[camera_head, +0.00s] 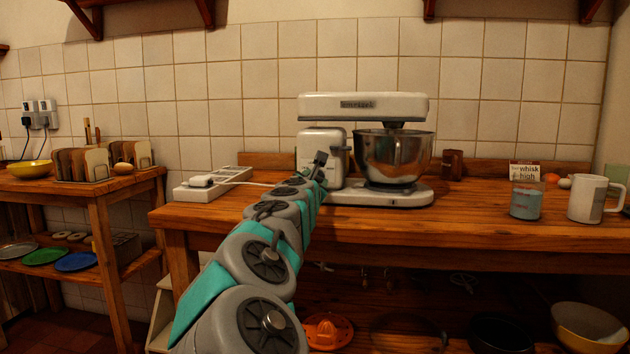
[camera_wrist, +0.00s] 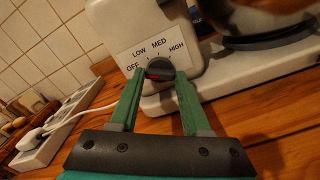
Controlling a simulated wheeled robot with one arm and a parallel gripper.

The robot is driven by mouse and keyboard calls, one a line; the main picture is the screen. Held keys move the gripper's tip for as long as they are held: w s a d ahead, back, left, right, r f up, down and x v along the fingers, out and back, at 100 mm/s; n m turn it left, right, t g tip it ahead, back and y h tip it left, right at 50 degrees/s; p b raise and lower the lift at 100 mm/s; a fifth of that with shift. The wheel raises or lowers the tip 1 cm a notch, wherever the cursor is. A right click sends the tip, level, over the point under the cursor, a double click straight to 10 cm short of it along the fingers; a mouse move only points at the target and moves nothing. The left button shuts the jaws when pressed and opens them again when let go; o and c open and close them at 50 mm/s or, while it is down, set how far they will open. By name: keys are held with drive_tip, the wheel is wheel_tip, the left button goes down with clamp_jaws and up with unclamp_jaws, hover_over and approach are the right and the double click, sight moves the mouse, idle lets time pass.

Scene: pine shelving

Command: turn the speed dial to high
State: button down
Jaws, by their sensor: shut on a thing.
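The white stand mixer (camera_head: 365,105) stands on the wooden counter. Its speed dial (camera_wrist: 160,65) is a dark knob on a white panel (camera_wrist: 125,60) marked OFF, LOW, MED and HIGH. A short red mark shows on the knob's lower left; which label it points at I cannot tell surely. My gripper (camera_wrist: 160,74) is shut on the dial, with one green finger on each side of it. In the head view my gripper (camera_head: 318,165) is at the mixer's left end, and the dial is hidden there.
A steel bowl (camera_head: 394,157) sits on the mixer's base. A white power strip (camera_head: 212,182) with a plug and cord lies to the left. A blue-grey cup (camera_head: 525,203), a white mug (camera_head: 592,200) and a small sign (camera_head: 525,172) stand to the right. The counter's middle front is clear.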

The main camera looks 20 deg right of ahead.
drive_tip(key=shift+f+m, duration=0.1)
drive_tip(key=shift+m, duration=0.2)
drive_tip(key=m+b, duration=0.3)
drive_tip(key=m, duration=0.2)
drive_tip(key=shift+f, duration=0.15)
drive_tip(key=m+b, duration=0.4)
drive_tip(key=m, duration=0.1)
drive_tip(key=shift+f+m+b, duration=0.1)
drive_tip(key=shift+m+b, duration=0.25)
drive_tip(key=shift+m, duration=0.05)
drive_tip(key=m+b, duration=0.3)
drive_tip(key=shift+m, duration=0.3)
drive_tip(key=m+b, duration=0.3)
drive_tip(key=b, duration=0.1)
drive_tip(key=shift+f+m, duration=0.1)
drive_tip(key=shift+m, duration=0.2)
drive_tip(key=m+b, duration=0.2)
drive_tip(key=shift+m, duration=0.3)
drive_tip(key=shift+r+m+b, duration=0.25)
drive_tip(key=shift+m+b, duration=0.15)
drive_tip(key=shift+m, duration=1.1)
